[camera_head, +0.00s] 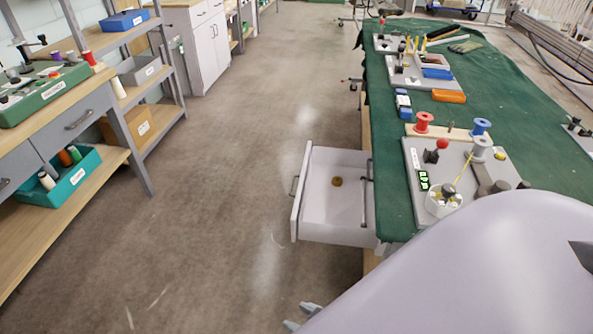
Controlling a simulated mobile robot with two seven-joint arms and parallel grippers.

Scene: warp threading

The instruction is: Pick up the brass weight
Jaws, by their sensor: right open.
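A small round brass-brown piece, which looks like the brass weight (337,181), lies on the floor of an open white drawer (316,212). The drawer sticks out from the left side of the green-covered table. My right gripper (303,318) shows only in part at the bottom edge, below and in front of the drawer. Its grey fingertips are apart and nothing shows between them. It is well away from the weight. My right arm covers the lower right. My left gripper is not in view.
A dark rod (364,195) lies along the drawer's right side. The green table (507,99) carries a grey board (406,151) with spools and a white cup (443,204). A wooden shelf unit (88,188) stands at the left. The floor (220,200) between is clear.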

